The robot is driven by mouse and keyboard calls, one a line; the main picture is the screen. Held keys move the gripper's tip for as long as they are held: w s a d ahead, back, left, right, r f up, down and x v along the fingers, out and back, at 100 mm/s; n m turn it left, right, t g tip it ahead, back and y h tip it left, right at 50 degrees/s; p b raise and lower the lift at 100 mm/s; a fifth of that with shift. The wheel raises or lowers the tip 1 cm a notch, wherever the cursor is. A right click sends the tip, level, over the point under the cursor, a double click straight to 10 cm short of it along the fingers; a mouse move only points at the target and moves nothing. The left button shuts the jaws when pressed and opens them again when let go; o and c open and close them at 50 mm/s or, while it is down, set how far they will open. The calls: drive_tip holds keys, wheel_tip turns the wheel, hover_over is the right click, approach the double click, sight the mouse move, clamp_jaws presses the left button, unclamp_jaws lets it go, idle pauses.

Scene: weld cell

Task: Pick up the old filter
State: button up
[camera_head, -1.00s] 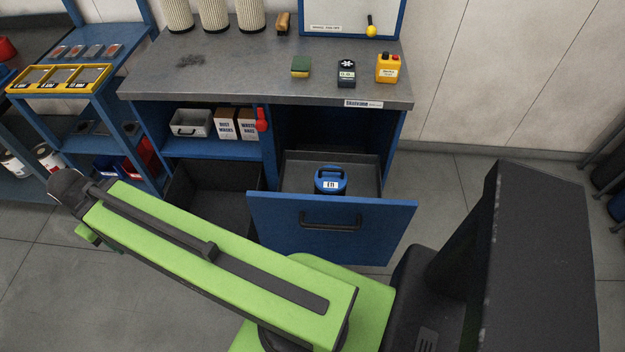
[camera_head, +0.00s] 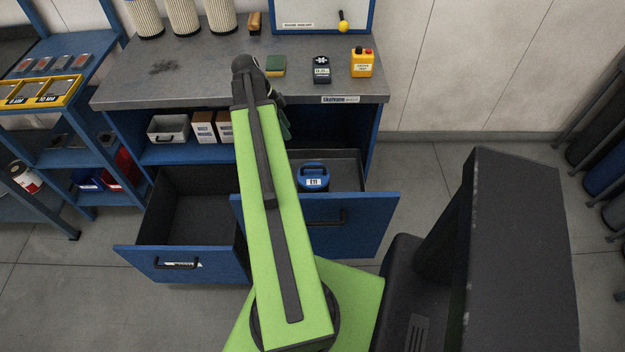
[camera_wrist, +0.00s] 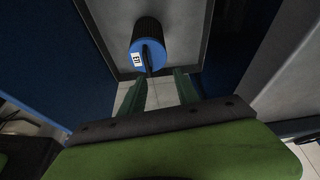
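A dark, ribbed filter with a blue cap, handle and white label sits in the open right drawer in the head view (camera_head: 313,178). It also shows in the wrist view (camera_wrist: 149,52), just beyond my fingertips and slightly to their left. It looks like the old filter; its lower body is hidden by the drawer front. My gripper (camera_wrist: 160,78) is open and empty, its two green fingers apart and not visibly touching the filter. In the head view my arm reaches towards the bench, and the gripper is mostly hidden behind its end.
The right drawer front (camera_head: 365,222) stands before the filter. The left drawer (camera_head: 205,262) is open and looks empty. Above is the grey benchtop (camera_head: 200,75) with pale filters (camera_head: 183,15), a sponge (camera_head: 276,66), a meter (camera_head: 321,70) and a yellow control box (camera_head: 362,63).

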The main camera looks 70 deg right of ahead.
drive_tip(key=s+d+m, duration=0.1)
drive_tip(key=s, duration=0.1)
drive_tip(key=b, duration=1.1)
hover_over(312, 177)
drive_tip(key=w+d, duration=0.4)
wheel_tip(312, 177, down, 11)
drive_tip(key=shift+d+r, duration=0.1)
drive_tip(key=shift+s+d+f, duration=0.1)
drive_tip(key=shift+s+f, duration=0.15)
drive_tip(key=shift+s, duration=0.05)
drive_tip(key=f+b, duration=0.1)
drive_tip(key=s+f+b, duration=0.1)
drive_tip(key=b, duration=0.1)
drive_tip(key=a+f+b, duration=0.1)
drive_tip(key=f+b, duration=0.1)
drive_tip(key=shift+s+a, duration=0.1)
drive_tip(key=shift+s, duration=0.3)
drive_tip(key=shift+d+f+b, duration=0.4)
drive_tip(key=shift+d+f, duration=0.4)
drive_tip(key=shift+f, duration=0.1)
drive_tip(key=shift+s+a+r, duration=0.15)
drive_tip(key=shift+a+r, duration=0.25)
drive_tip(key=shift+r, duration=0.25)
drive_tip(key=shift+d+f+p, duration=0.2)
drive_tip(key=shift+d+p, duration=0.05)
drive_tip(key=shift+p, duration=0.05)
drive_tip(key=c, duration=0.5)
drive_tip(key=shift+a+r, duration=0.1)
drive_tip(key=shift+r, duration=0.05)
clamp_jaws()
